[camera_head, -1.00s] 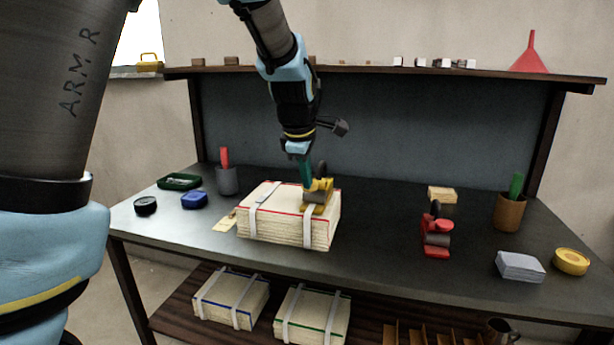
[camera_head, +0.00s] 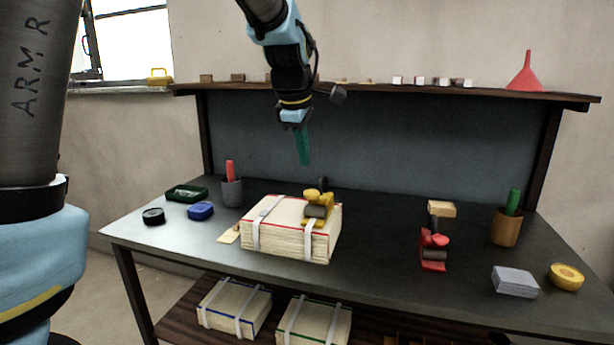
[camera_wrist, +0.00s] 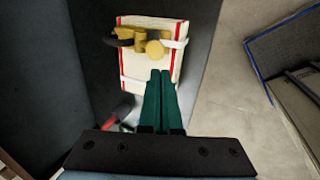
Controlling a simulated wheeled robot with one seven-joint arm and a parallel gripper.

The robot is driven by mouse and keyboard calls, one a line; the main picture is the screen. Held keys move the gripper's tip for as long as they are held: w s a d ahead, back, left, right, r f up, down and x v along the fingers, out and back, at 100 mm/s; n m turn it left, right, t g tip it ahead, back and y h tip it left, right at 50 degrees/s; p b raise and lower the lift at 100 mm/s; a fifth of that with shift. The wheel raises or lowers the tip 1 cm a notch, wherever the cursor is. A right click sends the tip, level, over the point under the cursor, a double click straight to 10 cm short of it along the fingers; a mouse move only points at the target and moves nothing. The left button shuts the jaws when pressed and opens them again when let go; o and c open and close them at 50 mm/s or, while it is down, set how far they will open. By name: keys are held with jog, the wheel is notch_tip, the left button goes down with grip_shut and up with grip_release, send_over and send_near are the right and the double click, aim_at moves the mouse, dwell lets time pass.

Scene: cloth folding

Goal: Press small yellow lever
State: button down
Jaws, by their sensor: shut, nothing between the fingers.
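A small yellow lever device (camera_head: 318,206) sits on top of a cream paper block with red edges (camera_head: 290,235), bound by pale straps, on the table. The same device (camera_wrist: 150,42) shows on the block (camera_wrist: 166,62) in the wrist view, with a round yellow knob (camera_wrist: 155,48) and a dark part at its left. My gripper (camera_head: 304,163) has green fingers pressed together, with nothing between them. It hangs above the device, clear of it. In the wrist view my fingertips (camera_wrist: 161,74) appear just below the yellow knob in the picture.
A red lever device (camera_head: 434,252) stands right of the block. A brown cup (camera_head: 507,228), grey box (camera_head: 515,281) and yellow roll (camera_head: 566,277) are farther right. A grey cup (camera_head: 232,193), blue box (camera_head: 200,211) and green tray (camera_head: 187,193) are at left. More strapped blocks lie below.

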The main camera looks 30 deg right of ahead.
jog(key=shift+v, duration=1.5)
jog(key=shift+w+d, duration=0.1)
jog(key=shift+w, duration=0.05)
notch_tip(320, 180, up, 3)
jog(key=g+y+p, duration=0.3)
jog(key=p, duration=0.2)
send_over(312, 192)
jog(key=shift+w, duration=0.2)
jog(key=shift+f, duration=0.15)
notch_tip(312, 192, down, 14)
jog(key=p, duration=0.3)
jog(key=shift+p, duration=0.4)
